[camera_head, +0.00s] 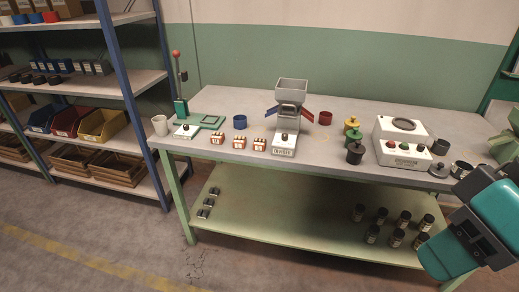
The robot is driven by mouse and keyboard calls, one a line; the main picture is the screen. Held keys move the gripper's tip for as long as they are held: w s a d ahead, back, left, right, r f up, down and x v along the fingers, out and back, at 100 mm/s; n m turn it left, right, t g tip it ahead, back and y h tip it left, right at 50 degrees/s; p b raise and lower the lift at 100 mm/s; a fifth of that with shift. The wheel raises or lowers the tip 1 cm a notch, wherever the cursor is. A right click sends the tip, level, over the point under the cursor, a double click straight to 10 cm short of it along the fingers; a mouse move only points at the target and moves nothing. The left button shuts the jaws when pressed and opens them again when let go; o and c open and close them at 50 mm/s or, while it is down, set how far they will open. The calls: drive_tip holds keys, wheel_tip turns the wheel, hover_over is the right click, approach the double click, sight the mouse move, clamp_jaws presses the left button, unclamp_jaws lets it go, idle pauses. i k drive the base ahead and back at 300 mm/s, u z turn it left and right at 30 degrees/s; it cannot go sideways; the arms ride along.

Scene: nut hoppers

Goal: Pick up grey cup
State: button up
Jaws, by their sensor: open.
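A pale grey cup (160,125) stands upright at the left end of the workbench (330,173), near its front corner. A smaller metallic grey cup (461,168) stands at the right end of the bench, beside a dark cup (440,147). My gripper (472,238) shows at the lower right in dark grey and teal, in front of the bench's right end. It is open and far from the pale cup. I see nothing held in it; its fingertips are hard to make out.
Beside the pale cup are a white device (186,131) and a green lever press (181,107). A shelf rack (128,82) adjoins the left end. Floor in front is clear.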

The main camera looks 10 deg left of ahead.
sight(440, 148)
drive_tip(key=z, duration=0.5)
drive_tip(key=i, duration=1.4)
drive_tip(key=u, duration=0.45)
